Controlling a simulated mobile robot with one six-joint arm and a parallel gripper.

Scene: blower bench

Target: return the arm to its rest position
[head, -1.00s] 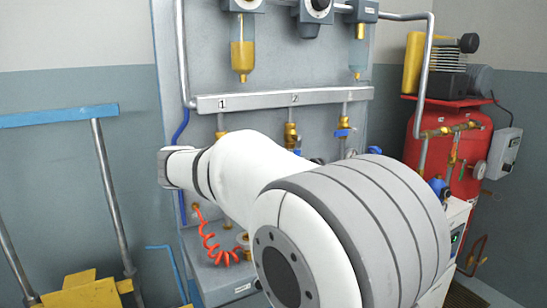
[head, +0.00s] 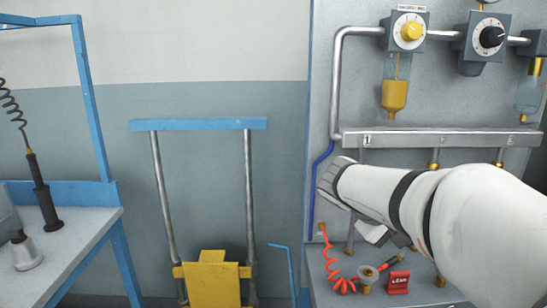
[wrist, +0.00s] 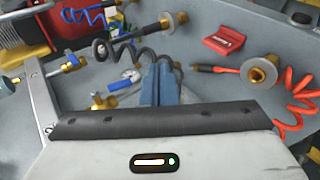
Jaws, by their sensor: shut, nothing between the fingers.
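My arm (head: 470,215) reaches in from the right edge of the head view, in front of the grey panel, with its wrist end towards the panel's lower left. In the wrist view my gripper (wrist: 160,72) shows as two blue-grey fingers side by side, closed together with nothing between them. In the head view only a small dark and white part shows below the wrist; the fingertips cannot be made out there. The fingers point over the bench area with fittings and hoses. I cannot tell how far they are from it.
A red tag (head: 398,281), an orange coiled hose (head: 338,278) and a brass fitting (head: 369,275) lie below my wrist. The grey panel (head: 350,90) stands behind. A blue-topped yellow cart (head: 212,275) and a blue-framed bench (head: 85,225) stand left. Bare wall lies between them.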

